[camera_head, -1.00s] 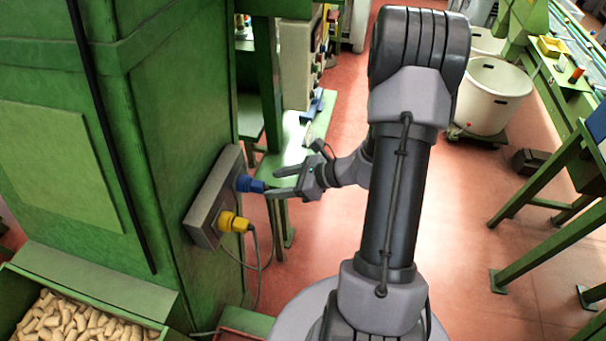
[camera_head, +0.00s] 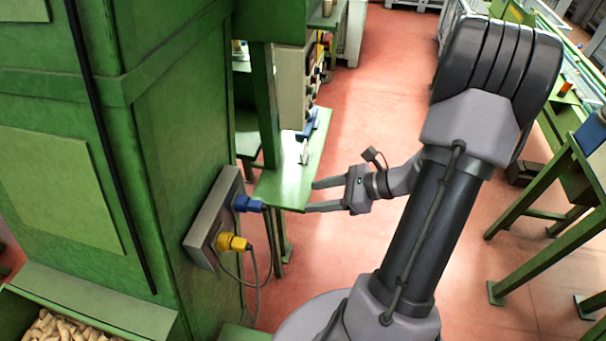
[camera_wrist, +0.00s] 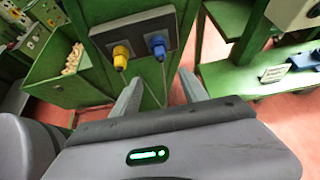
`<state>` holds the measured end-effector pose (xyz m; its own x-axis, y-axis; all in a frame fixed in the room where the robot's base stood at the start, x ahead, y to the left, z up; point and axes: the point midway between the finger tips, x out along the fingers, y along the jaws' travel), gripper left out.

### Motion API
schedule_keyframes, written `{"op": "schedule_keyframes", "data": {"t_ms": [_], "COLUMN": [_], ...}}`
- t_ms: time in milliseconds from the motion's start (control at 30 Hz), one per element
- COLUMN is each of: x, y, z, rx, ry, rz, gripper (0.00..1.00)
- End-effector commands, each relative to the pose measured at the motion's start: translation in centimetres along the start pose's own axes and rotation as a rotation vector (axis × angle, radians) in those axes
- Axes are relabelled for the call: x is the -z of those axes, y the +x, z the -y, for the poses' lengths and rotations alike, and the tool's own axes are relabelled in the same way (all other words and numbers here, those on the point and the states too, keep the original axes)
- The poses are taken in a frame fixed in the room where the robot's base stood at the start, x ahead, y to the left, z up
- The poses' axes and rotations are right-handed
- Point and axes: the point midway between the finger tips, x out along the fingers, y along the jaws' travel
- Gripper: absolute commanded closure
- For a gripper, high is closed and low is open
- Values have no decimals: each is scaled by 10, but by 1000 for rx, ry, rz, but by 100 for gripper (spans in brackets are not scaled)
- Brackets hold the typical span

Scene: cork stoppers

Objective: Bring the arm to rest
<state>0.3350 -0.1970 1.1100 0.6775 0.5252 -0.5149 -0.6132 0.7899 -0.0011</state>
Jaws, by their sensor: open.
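My gripper (camera_head: 312,197) is open and empty, held in the air to the right of the green machine in the head view. Its two fingers point left, toward a grey socket panel (camera_head: 212,218) on the machine's side, with a clear gap between. A blue plug (camera_head: 247,204) and a yellow plug (camera_head: 232,242) sit in the panel. In the wrist view the open fingers (camera_wrist: 160,92) show below the panel (camera_wrist: 132,36), with the yellow plug (camera_wrist: 121,56) and the blue plug (camera_wrist: 158,46) beyond them. Nothing is between the fingers.
The green machine (camera_head: 185,130) fills the left. A bin of cork stoppers (camera_head: 65,327) stands at the lower left. A green shelf (camera_head: 290,180) lies behind the gripper. A green stand (camera_head: 530,205) is on the right. Red floor (camera_head: 375,85) is open behind the arm.

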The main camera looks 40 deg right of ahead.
Motion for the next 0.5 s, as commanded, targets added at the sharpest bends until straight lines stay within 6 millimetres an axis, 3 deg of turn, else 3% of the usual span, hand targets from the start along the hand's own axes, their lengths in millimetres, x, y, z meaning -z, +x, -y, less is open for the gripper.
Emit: {"op": "schedule_keyframes", "data": {"t_ms": [133, 233, 367, 500], "x": [-3, -22, -54, -66], "y": [3, 24, 58, 67], "z": [-3, -27, -101, -174], "rx": [-14, -118, -350, -501], "ry": [-24, -215, -729, -1340], "rz": [-9, -81, -251, -392], "gripper": [48, 48, 48, 48]}}
